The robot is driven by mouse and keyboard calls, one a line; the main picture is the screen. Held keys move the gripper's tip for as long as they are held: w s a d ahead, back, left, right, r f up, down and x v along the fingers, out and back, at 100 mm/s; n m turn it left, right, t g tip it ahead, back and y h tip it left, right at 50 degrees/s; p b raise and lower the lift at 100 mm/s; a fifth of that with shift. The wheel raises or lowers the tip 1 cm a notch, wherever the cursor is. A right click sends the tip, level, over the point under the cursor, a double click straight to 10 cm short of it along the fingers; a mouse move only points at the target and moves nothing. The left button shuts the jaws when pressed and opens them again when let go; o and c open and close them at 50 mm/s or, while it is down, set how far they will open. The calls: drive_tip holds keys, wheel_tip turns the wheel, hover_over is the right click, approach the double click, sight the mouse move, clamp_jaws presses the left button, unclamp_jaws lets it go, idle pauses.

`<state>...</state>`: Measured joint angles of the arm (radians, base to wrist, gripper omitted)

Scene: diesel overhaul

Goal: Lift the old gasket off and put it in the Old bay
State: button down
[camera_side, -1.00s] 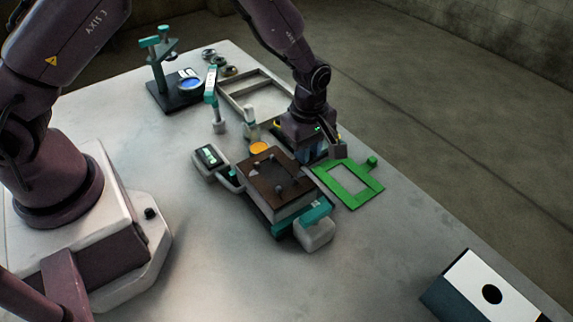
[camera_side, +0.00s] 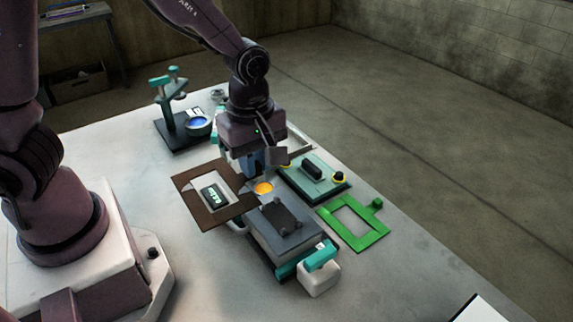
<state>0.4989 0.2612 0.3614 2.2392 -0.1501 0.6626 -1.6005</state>
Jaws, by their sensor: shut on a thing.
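The old gasket, a flat brown rectangular frame (camera_side: 190,184), is off the engine block (camera_side: 284,236) and hangs up and left of it. A small device with a green display shows through its opening. My gripper (camera_side: 262,166) is shut at the gasket's right side; the exact grip point is hidden behind the jaws. The block's top is bare grey around a dark central plate with several small studs. The Old bay cannot be made out; the tray (camera_side: 299,138) at the back is mostly hidden behind my gripper.
A green gasket frame with a knob (camera_side: 375,203) lies right of the block. A teal cover with a black handle (camera_side: 313,172) sits behind the block. A teal clamp (camera_side: 319,257) stands at the front. A teal-topped stand (camera_side: 174,90) is back left.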

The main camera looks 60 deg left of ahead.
sight(240, 176)
drive_tip(key=shift+s+a+r, duration=0.1)
drive_tip(key=shift+s+r, duration=0.25)
drive_tip(key=shift+s, duration=0.3)
drive_tip(key=shift+s+a+r, duration=0.1)
drive_tip(key=shift+s+r, duration=0.25)
drive_tip(key=shift+s, duration=0.3)
drive_tip(key=shift+r, duration=2.4)
drive_tip(key=w+a+f+m, duration=0.5)
drive_tip(key=w+a+m, duration=0.25)
drive_tip(key=m, duration=0.55)
drive_tip(key=w+a+f+m, duration=0.4)
drive_tip(key=w+a+m, duration=0.4)
drive_tip(key=m, duration=0.5)
drive_tip(key=shift+a+f+m, duration=1.65)
drive_tip(key=shift+f, duration=0.4)
drive_tip(key=shift+a+f+m, duration=1.65)
drive_tip(key=shift+f+m, duration=0.05)
drive_tip(key=shift+f, duration=0.4)
drive_tip(key=shift+a+f+m, duration=1.65)
drive_tip(key=shift+f, duration=0.4)
